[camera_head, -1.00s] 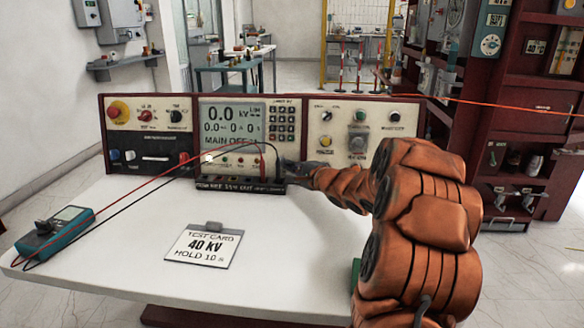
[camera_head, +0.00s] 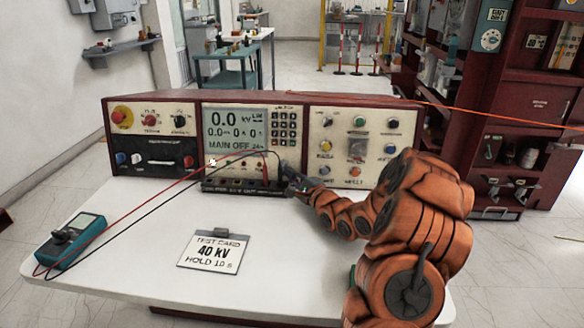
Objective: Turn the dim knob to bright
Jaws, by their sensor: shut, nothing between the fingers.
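The control console (camera_head: 150,99) stands along the back of the white table. Its right panel (camera_head: 345,105) carries several small knobs and buttons, including a dark knob (camera_head: 328,121) at upper left and another dark knob (camera_head: 393,123) at upper right. The labels are too small to read, so I cannot tell which is the dim knob. The display (camera_head: 235,130) reads 0.0 kV and MAIN OFF. My gripper (camera_head: 290,177) is shut and empty, low in front of the console, between the display unit and the right panel. I cannot tell whether it touches anything.
A dark terminal strip (camera_head: 240,188) lies at the console's foot. Red and black leads run from there to the teal meter (camera_head: 70,240) at left. A test card (camera_head: 214,252) lies on the white table (camera_head: 140,245). An orange cable (camera_head: 470,112) crosses at right.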

